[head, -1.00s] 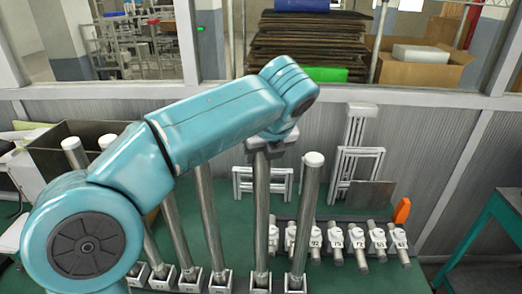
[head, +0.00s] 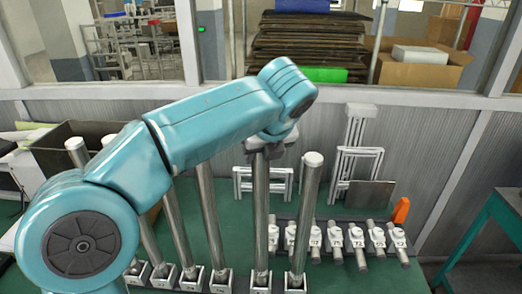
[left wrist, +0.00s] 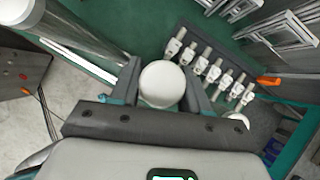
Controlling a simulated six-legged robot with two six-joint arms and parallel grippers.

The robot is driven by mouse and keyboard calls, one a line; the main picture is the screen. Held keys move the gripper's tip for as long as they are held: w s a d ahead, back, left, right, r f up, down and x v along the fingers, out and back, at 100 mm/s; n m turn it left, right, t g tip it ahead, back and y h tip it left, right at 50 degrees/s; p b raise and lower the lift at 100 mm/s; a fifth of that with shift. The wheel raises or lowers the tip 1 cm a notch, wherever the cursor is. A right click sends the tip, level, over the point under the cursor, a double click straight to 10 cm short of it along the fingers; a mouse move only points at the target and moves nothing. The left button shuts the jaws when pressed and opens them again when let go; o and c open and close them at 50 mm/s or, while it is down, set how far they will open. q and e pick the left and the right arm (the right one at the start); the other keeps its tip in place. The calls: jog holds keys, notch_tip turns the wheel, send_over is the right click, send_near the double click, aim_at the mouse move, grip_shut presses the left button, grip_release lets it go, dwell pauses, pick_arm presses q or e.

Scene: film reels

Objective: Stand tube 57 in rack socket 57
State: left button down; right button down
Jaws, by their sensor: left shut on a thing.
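My left gripper (head: 268,145) is shut around the top of a steel tube (head: 261,215), which stands near upright. Its white cap (left wrist: 162,83) shows between the two jaws in the left wrist view. The tube's lower end is at a white socket (head: 261,281) of the rack at the front of the green bench. I cannot tell whether it is fully seated, and I cannot read a 57 on this tube or socket. My right gripper is not in view.
A white-capped tube (head: 306,215) stands close to the right, and several lean to the left. Several short tubes with white numbered collars (head: 377,238) lie on a dark holder behind right. An orange piece (head: 401,210) stands at its end. White frames (head: 262,182) stand behind.

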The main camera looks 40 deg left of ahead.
pick_arm(q)
jog(key=shift+r+p, duration=0.1)
jog(key=shift+p, duration=0.3)
dwell(0.6)
jog(key=shift+s, duration=0.15)
